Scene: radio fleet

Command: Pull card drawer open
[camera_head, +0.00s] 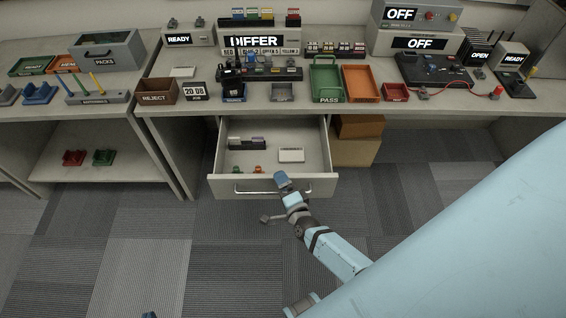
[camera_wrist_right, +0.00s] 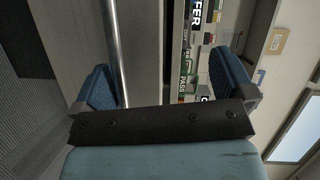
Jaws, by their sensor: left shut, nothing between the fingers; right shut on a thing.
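The card drawer (camera_head: 222,165) under the middle bench stands pulled out, its inside showing. It holds a dark box of cards (camera_head: 247,144), a white block (camera_head: 291,155) and small red and green pieces near the front. The silver bar handle (camera_head: 252,190) runs along its front. My right gripper (camera_head: 283,181) is at the right part of the handle, shut on it. In the right wrist view the handle (camera_wrist_right: 115,45) runs between the blue fingers beside the drawer front (camera_wrist_right: 148,50). Only a dark tip of my left gripper (camera_head: 150,315) shows at the bottom edge; it is shut and empty.
Cardboard boxes (camera_head: 355,150) stand under the bench right of the drawer. The bench top above is crowded with a green tray (camera_head: 326,80), an orange tray (camera_head: 360,83), a reject bin (camera_head: 157,92) and displays. The carpet (camera_head: 130,220) before the drawer is clear.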

